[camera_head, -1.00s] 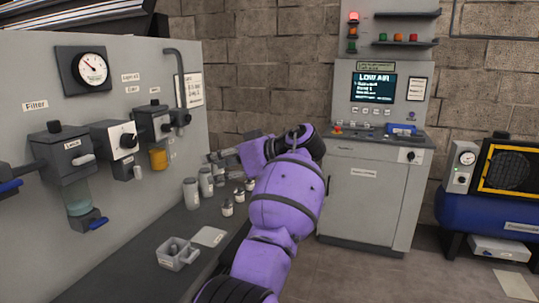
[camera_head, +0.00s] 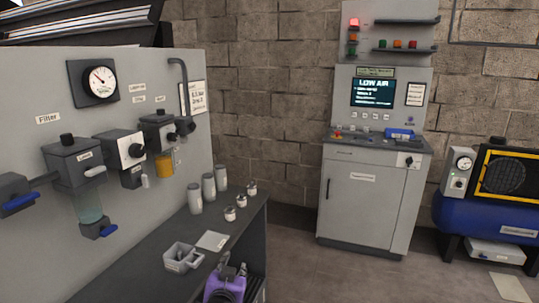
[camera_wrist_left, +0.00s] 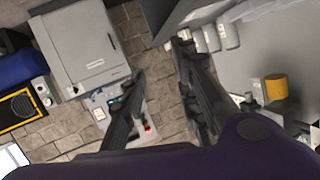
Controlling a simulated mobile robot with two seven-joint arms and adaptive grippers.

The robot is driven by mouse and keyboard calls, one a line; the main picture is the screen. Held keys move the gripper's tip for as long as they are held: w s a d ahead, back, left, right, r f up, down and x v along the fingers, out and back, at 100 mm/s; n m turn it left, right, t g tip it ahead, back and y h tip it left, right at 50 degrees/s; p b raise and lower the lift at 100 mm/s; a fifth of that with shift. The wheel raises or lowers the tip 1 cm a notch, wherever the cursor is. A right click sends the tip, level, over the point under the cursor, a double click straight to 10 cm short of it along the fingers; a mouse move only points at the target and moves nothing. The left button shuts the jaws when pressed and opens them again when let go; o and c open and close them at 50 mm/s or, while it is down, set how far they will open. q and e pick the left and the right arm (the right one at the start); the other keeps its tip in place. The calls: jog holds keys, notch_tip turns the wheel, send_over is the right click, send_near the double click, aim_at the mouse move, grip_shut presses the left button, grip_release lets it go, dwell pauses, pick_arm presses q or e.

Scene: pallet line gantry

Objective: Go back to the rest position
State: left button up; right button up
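My left gripper (camera_wrist_left: 160,58) shows in the left wrist view with its two dark fingers apart. Nothing is held between them. My right gripper is not in view.
The bench carries grey cylinders (camera_head: 208,186), small white-and-dark jars (camera_head: 241,200), a grey tray (camera_head: 182,262) and a flat plate (camera_head: 212,241). A control cabinet (camera_head: 362,195) reads LOW AIR under a lit red lamp. A blue compressor (camera_head: 478,217) stands right. Open floor (camera_head: 330,275) lies in front.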

pick_arm(q)
jog(key=s+a+f+g+p, duration=0.1)
jog(key=s+f, duration=0.6)
jog(key=s, duration=0.9)
jog(key=s+a+f+n+g+p, duration=0.1)
jog(key=s+a+f+g, duration=0.2)
jog(key=s, duration=1.3)
jog(key=s+a+f+g+p, duration=0.1)
jog(key=s+a+f, duration=0.4)
jog(key=s+f, duration=0.5)
jog(key=s, duration=0.6)
jog(key=shift+s+a+f+n+g, duration=0.15)
jog(key=shift+s+f+n+g, duration=0.1)
jog(key=shift+f+n+g, duration=0.15)
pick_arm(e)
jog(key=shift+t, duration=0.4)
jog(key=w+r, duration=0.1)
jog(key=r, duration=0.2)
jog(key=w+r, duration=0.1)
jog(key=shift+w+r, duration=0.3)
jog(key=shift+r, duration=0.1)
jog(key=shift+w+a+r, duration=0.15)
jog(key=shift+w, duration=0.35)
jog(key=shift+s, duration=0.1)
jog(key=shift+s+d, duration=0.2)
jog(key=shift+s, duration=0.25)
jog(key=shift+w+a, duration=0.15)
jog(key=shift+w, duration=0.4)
